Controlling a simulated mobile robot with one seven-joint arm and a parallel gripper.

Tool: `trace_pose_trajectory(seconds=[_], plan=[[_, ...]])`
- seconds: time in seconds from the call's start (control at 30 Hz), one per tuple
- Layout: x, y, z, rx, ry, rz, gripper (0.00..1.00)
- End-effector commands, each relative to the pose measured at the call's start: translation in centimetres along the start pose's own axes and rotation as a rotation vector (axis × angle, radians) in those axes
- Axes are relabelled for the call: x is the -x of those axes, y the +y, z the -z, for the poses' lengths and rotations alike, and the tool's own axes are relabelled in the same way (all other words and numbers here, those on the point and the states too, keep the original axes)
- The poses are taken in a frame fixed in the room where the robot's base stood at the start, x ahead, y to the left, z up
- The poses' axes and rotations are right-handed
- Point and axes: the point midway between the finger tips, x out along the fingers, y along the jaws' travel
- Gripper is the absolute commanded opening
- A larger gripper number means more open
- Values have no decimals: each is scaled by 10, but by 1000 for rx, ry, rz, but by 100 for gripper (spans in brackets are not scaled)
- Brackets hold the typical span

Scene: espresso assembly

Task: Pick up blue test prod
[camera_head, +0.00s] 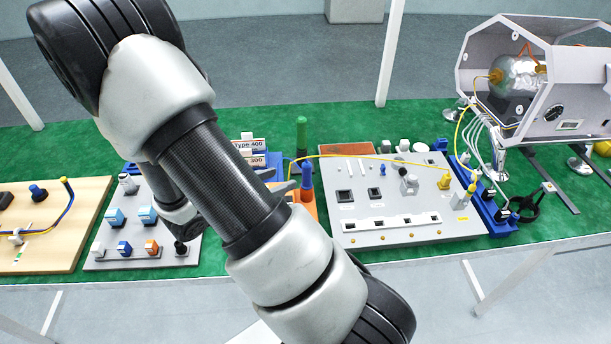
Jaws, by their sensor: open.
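A blue upright cylinder (307,182), likely the blue test prod, stands by an orange block (313,209) near the middle of the table. Its lower part is partly hidden. My gripper (281,181) is mostly hidden behind my arm. Two grey finger tips show just left of the blue cylinder. They look apart and empty. I cannot tell whether they touch it.
A grey panel (360,223) with switches and a yellow cable lies to the right. A dark green cylinder (302,135) stands behind. A grey switch board (113,222) and a wooden board (52,252) lie left. A white-framed machine (540,115) stands far right.

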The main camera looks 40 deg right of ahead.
Motion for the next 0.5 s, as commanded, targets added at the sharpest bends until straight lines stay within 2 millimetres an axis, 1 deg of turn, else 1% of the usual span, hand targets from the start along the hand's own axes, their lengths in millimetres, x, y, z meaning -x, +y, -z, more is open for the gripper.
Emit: trace_pose_trajectory(seconds=[0.03, 0.2, 0.3, 0.5], plan=[[-13, -1, 0, 0, -2, 5, 44], [-47, -1, 0, 0, -1, 4, 44], [-60, -1, 0, -3, 0, 4, 44], [-73, -1, -2, -3, 0, 2, 44]])
